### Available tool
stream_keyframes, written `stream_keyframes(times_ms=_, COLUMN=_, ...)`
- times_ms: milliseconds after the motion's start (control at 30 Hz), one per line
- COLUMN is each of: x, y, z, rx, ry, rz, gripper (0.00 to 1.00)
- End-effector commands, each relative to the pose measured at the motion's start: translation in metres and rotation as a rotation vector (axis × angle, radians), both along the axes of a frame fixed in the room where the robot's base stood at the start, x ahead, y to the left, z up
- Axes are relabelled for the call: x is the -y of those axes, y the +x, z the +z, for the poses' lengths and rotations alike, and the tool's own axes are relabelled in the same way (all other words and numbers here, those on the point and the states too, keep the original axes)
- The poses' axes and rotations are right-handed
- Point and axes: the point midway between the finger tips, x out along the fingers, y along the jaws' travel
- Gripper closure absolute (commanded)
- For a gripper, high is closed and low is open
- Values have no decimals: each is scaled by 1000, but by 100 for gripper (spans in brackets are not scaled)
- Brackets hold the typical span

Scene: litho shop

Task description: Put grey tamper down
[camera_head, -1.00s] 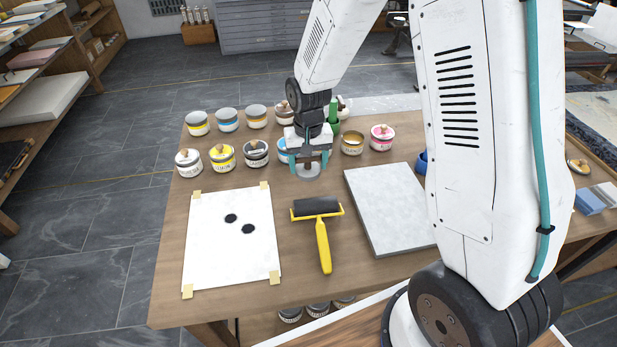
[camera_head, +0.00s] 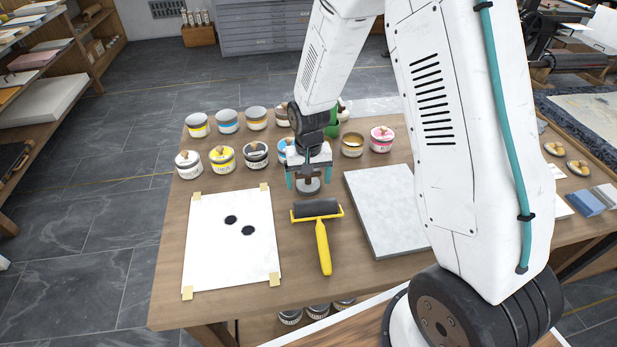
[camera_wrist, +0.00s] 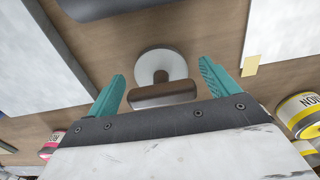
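The grey tamper (camera_head: 309,188) has a round grey base and a brown handle. In the head view it appears to stand upright on the wooden table, just behind the yellow roller. My gripper (camera_head: 309,179) is directly over it, with a teal finger on each side. In the wrist view the tamper's base (camera_wrist: 153,65) and brown bar handle (camera_wrist: 163,95) lie between the fingertips of my gripper (camera_wrist: 162,76). The fingers are spread, with a gap between each and the handle. The gripper hides part of the handle in the head view.
A yellow roller (camera_head: 322,245) lies just in front. A taped white sheet (camera_head: 230,264) with two black spots is at left, a grey slab (camera_head: 385,215) at right. Several ink cans, including a yellow-labelled can (camera_head: 222,160), stand behind. Bare wood surrounds the tamper.

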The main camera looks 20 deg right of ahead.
Motion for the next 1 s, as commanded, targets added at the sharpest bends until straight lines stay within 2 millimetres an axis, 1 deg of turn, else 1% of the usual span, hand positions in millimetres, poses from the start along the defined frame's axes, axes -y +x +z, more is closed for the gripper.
stream_keyframes(times_ms=167, x=0, y=0, z=1, rx=0, ry=0, rz=0, gripper=13)
stream_keyframes(times_ms=267, x=0, y=0, z=7, rx=1, ry=0, rz=0, gripper=13)
stream_keyframes(times_ms=367, x=0, y=1, z=20, rx=4, ry=0, rz=0, gripper=13)
stream_keyframes(times_ms=600, x=0, y=1, z=73, rx=5, ry=0, rz=0, gripper=13)
stream_keyframes(times_ms=733, x=0, y=0, z=97, rx=3, ry=0, rz=0, gripper=13)
stream_keyframes(times_ms=900, x=0, y=0, z=117, rx=2, ry=0, rz=0, gripper=13)
stream_keyframes(times_ms=1000, x=0, y=0, z=122, rx=0, ry=0, rz=0, gripper=13)
